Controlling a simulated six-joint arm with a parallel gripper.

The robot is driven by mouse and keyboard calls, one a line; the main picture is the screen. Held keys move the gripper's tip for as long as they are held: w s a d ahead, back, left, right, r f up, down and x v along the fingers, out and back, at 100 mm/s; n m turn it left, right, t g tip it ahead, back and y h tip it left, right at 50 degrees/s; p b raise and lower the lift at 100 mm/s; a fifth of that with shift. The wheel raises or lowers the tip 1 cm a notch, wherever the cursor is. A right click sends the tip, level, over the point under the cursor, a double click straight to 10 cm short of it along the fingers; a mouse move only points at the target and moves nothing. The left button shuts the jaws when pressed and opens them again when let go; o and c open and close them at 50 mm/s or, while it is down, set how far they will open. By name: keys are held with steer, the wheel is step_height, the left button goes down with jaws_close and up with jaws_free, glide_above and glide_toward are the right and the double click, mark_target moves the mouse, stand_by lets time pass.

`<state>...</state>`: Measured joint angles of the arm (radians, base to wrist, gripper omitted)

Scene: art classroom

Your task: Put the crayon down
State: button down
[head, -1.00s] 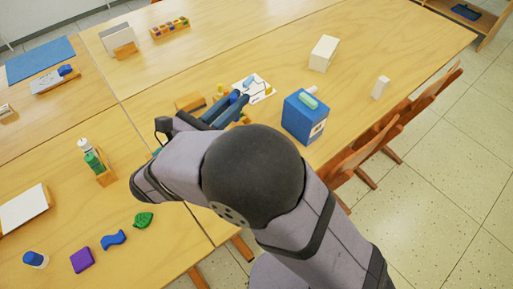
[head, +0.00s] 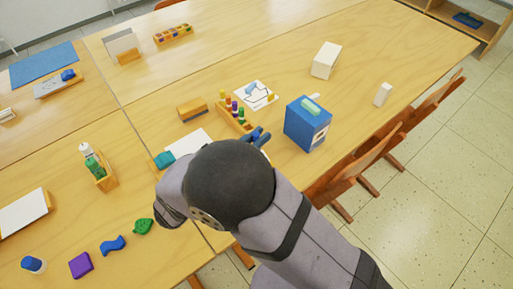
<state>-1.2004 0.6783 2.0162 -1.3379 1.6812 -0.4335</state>
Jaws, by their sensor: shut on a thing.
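My gripper (head: 259,136) shows only as dark blue fingers just past the black joint of my arm, low near the right end of the crayon rack. It is shut on the crayon, which my fingers and arm hide. The wooden crayon rack (head: 245,126) stands left of the fingers, with several upright crayons in yellow, purple, green and red. I cannot tell whether the held crayon touches the rack or the table.
A drawing sheet (head: 257,95) with small items lies behind the rack. A blue box (head: 306,129) stands close to the right of my fingers. A wooden block (head: 192,110) and a white sheet (head: 190,143) lie to the left.

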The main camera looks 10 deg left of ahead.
steer(key=shift+f, duration=1.9)
steer(key=shift+f, duration=0.15)
steer(key=c, duration=1.8)
jaws_free()
steer(key=shift+o, duration=0.2)
steer(key=b+v, duration=0.1)
steer(key=v, duration=1.1)
steer(key=shift+b, duration=0.3)
